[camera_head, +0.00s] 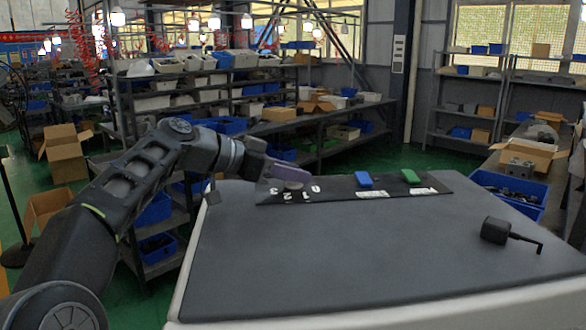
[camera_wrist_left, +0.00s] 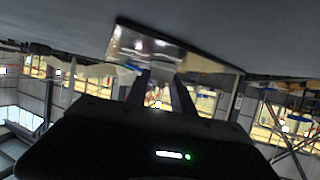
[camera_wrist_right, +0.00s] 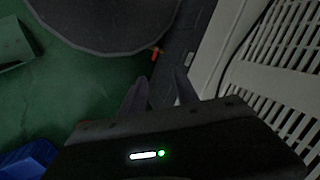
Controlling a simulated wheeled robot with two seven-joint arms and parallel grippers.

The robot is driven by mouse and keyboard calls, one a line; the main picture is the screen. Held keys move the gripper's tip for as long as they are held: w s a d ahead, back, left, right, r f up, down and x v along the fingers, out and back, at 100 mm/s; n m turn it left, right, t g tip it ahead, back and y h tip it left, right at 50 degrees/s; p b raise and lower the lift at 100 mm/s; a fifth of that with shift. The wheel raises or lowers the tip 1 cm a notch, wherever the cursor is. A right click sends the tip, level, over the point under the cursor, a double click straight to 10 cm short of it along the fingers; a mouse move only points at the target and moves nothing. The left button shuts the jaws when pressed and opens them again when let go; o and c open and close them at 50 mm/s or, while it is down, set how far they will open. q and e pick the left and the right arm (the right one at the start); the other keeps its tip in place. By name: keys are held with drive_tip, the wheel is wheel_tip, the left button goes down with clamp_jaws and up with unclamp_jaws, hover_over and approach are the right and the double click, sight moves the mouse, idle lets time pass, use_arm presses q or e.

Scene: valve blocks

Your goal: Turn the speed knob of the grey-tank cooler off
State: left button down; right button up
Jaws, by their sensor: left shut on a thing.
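The cooler's dark grey top (camera_head: 350,250) fills the front of the head view, with a pale side below its edge. A dark control panel (camera_head: 340,188) runs along its back edge. The round grey knob (camera_head: 292,186) is at the panel's left end, with white marks below it. My left gripper (camera_head: 284,174) is at this knob and shut on it; its fingers partly hide the knob, and its pointer direction is unclear. The left wrist view shows the fingers (camera_wrist_left: 163,76) pointing toward the shiny panel (camera_wrist_left: 160,45). My right gripper (camera_wrist_right: 163,78) is open and empty in the right wrist view.
A blue switch (camera_head: 363,180) and a green switch (camera_head: 410,176) sit on the panel, right of the knob. A black block with a thin bent rod (camera_head: 495,231) shows over the right part of the top. Shelves with bins (camera_head: 240,85) stand behind. The top's middle is clear.

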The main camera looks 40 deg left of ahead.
idle(0.3)
use_arm(q)
drive_tip(key=c, duration=1.2)
unclamp_jaws()
drive_tip(key=shift+o, duration=0.2)
drive_tip(key=shift+s, duration=0.1)
drive_tip(key=b+v, duration=0.1)
drive_tip(key=v, duration=0.6)
drive_tip(key=shift+s+a+r, duration=0.15)
drive_tip(key=shift+s, duration=0.15)
